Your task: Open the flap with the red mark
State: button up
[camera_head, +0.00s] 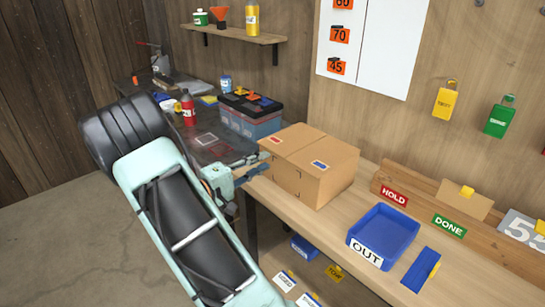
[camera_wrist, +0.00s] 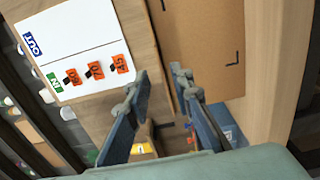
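A cardboard box (camera_head: 312,190) stands on the wooden bench. Its top has two closed flaps: the flap with the red mark (camera_head: 290,137) on the left and the flap with the blue mark (camera_head: 325,155) on the right. My gripper (camera_head: 259,165) is at the left of the box, beside its side wall and just below the top edge. In the wrist view my gripper (camera_wrist: 160,72) has its two fingers apart with nothing between them. A brown panel with dark corner marks, seemingly the box wall (camera_wrist: 200,50), lies ahead. Contact cannot be told. The red mark is not visible there.
HOLD (camera_head: 394,194) and DONE (camera_head: 449,226) labels stand behind. A dark bench (camera_head: 215,150) with a red bottle (camera_head: 188,110) and a blue-sided case (camera_head: 250,122) is left. A shelf (camera_head: 235,33) hangs above.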

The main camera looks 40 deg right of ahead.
aim_at(277, 154)
jog(key=shift+w+d, duration=0.2)
jog(key=shift+d, duration=2.1)
grip_shut()
